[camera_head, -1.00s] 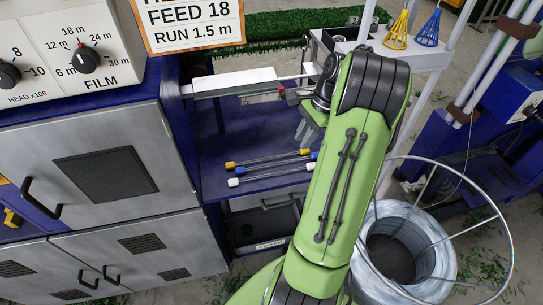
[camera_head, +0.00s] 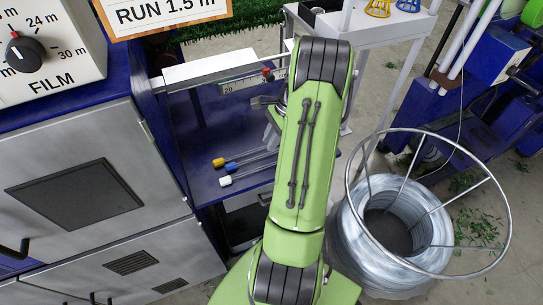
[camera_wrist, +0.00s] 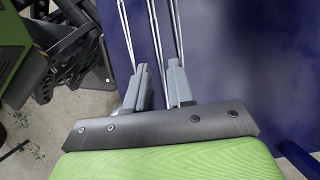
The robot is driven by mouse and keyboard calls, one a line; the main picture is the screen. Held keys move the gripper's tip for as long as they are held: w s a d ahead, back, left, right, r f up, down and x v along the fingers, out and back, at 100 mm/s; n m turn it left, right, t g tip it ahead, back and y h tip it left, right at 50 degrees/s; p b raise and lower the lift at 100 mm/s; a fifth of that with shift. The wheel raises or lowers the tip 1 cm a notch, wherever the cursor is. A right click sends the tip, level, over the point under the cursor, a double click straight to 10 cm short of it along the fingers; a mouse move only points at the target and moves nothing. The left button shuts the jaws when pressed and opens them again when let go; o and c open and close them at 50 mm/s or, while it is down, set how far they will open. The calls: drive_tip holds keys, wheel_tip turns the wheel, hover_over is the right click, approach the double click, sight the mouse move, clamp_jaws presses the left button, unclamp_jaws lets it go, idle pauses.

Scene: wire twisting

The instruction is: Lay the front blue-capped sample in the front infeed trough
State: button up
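Three thin samples lie side by side on the blue shelf (camera_head: 205,118): a yellow-capped one (camera_head: 218,162) at the back, a blue-capped one (camera_head: 231,167) in the middle, a white-capped one (camera_head: 225,181) at the front. My arm hides their right ends. My gripper (camera_head: 270,132) is low over the shelf near the rods, partly hidden by my arm. In the wrist view my gripper (camera_wrist: 160,75) has its fingers apart, with the middle rod (camera_wrist: 156,35) running towards the gap. No caps show there, and contact cannot be told. I cannot clearly make out the infeed trough.
A pale bar (camera_head: 208,75) and a ruler (camera_head: 241,85) with a red piece run along the back of the shelf. A grey cabinet (camera_head: 90,190) stands at left. A wire coil (camera_head: 385,265) inside a round wire frame stands at right. A white stand (camera_head: 395,28) is behind.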

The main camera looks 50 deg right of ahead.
sight(264, 155)
drive_tip(key=b+x, duration=0.2)
drive_tip(key=x, duration=0.3)
drive_tip(key=shift+s, duration=0.1)
drive_tip(key=shift+d, duration=0.1)
clamp_jaws()
drive_tip(key=shift+r, duration=0.1)
wheel_tip(264, 155, up, 10)
drive_tip(key=p, duration=0.4)
